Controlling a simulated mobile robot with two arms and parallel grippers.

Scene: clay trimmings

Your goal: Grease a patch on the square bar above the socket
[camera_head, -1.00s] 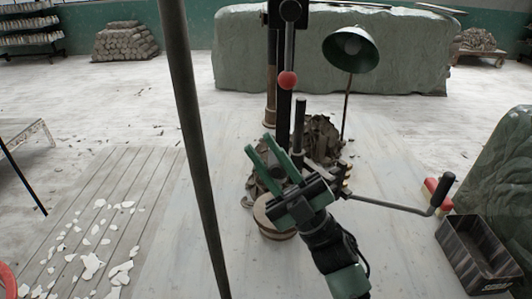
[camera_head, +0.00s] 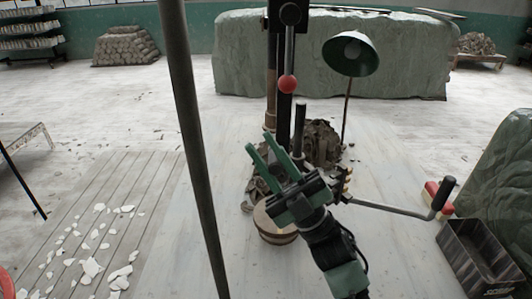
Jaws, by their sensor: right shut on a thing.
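A dark upright bar (camera_head: 283,110) stands in the middle of the head view, with a red ball-ended lever (camera_head: 287,84) in front of it. I take it to be the square bar, but cannot clearly make out its section. The socket is not clearly told apart; my gripper covers the area low on the bar. My right gripper (camera_head: 260,141) has green fingers pointing up and left, in front of the bar's lower part. My left gripper is not seen.
A round wooden tub (camera_head: 276,236) stands below my gripper. Dark clay trimmings (camera_head: 322,146) lie behind it. A crank handle (camera_head: 442,192) reaches right, near a dark box (camera_head: 447,236). A green lamp (camera_head: 350,54) stands behind. White shards (camera_head: 91,267) lie on boards at left.

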